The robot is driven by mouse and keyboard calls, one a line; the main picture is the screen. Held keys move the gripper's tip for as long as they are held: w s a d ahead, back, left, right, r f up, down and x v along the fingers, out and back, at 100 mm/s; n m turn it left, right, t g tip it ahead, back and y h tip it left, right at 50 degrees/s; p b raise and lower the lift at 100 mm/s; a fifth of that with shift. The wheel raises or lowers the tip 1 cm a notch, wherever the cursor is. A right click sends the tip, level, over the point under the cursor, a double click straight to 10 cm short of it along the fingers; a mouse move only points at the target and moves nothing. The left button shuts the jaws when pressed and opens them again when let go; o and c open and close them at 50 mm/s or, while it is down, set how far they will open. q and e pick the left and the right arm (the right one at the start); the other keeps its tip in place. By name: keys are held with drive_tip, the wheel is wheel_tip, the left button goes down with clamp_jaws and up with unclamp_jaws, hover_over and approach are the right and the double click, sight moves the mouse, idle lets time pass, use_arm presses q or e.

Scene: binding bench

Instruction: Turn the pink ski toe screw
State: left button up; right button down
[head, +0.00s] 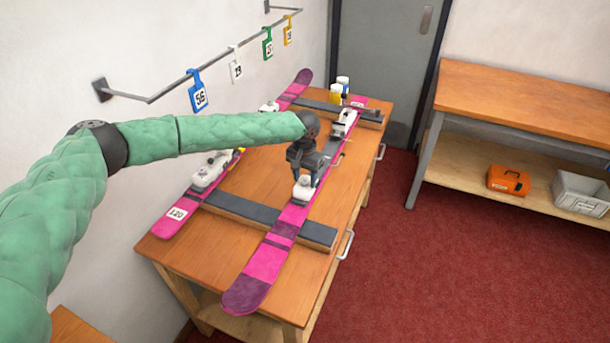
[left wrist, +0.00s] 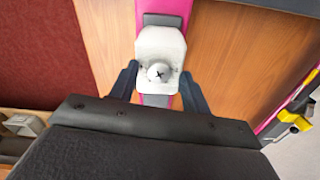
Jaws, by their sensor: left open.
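Two pink skis lie side by side on the bench. The right-hand pink ski (head: 266,268) has a white toe piece (head: 304,192) under my left gripper. In the left wrist view, a round pale screw head (left wrist: 158,73) with a dark cross slot sits on that toe piece (left wrist: 160,45). My left gripper (head: 309,182) points down over the toe piece. Its two dark fingers are open, one on each side of the screw head, with visible gaps. The screw is hidden or too small to make out in the head view. My right gripper is not in view.
The left-hand ski (head: 168,222), labelled 120, carries a white binding (head: 210,170). Dark supports (head: 318,234) run across the wooden bench (head: 190,252) beneath the skis. Yellow and white containers (head: 336,94) stand at the far end. A wall rail holds numbered tags (head: 198,92).

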use_arm(q)
drive_tip(key=shift+c, duration=0.2)
drive_tip(key=c, duration=0.9)
drive_tip(key=shift+c, duration=0.2)
